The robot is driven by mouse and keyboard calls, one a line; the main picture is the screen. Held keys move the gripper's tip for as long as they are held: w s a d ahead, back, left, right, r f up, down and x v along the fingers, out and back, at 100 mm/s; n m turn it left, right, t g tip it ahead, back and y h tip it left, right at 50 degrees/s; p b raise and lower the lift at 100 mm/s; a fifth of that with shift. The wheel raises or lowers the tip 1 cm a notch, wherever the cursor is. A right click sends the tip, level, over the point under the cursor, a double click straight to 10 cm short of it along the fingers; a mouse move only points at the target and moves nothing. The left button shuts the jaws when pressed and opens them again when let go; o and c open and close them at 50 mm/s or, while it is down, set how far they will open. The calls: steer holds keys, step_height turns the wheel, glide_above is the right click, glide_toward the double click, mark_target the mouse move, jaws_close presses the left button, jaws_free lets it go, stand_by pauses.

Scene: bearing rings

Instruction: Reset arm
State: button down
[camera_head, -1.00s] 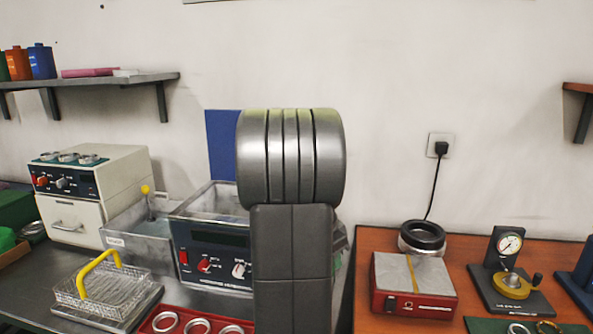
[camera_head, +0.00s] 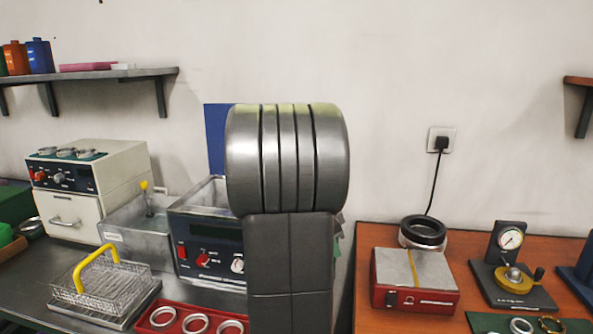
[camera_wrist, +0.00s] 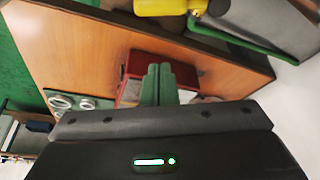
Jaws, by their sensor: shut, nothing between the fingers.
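My gripper (camera_wrist: 160,84) shows in the wrist view with its greenish fingers together and nothing between them. It points toward the orange wooden table (camera_wrist: 85,45), with the red box-shaped device (camera_wrist: 134,68) beyond the fingertips. In the head view my raised arm fills the middle and hides my gripper. Bearing rings (camera_head: 195,323) lie in a red tray (camera_head: 172,329) at the bottom. More rings (camera_head: 520,326) lie on a green mat at lower right, also seen in the wrist view (camera_wrist: 62,101).
A wire basket (camera_head: 105,287) with a yellow handle stands left, near a metal tank (camera_head: 135,238) and a beige oven (camera_head: 115,170). The red device (camera_head: 415,298) and a dial gauge (camera_head: 510,240) stand on the right table.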

steer(key=w+d+f+n+t+y+p, duration=0.2)
steer(key=w+d+f+n+t+p, duration=0.1)
steer(key=w+n+p, duration=0.7)
steer(key=s+v, duration=0.1)
steer(key=v, duration=0.9)
steer(key=shift+s+d+n, duration=0.2)
steer(key=shift+d+n, duration=0.05)
steer(key=shift+n, duration=0.05)
stand_by(0.4)
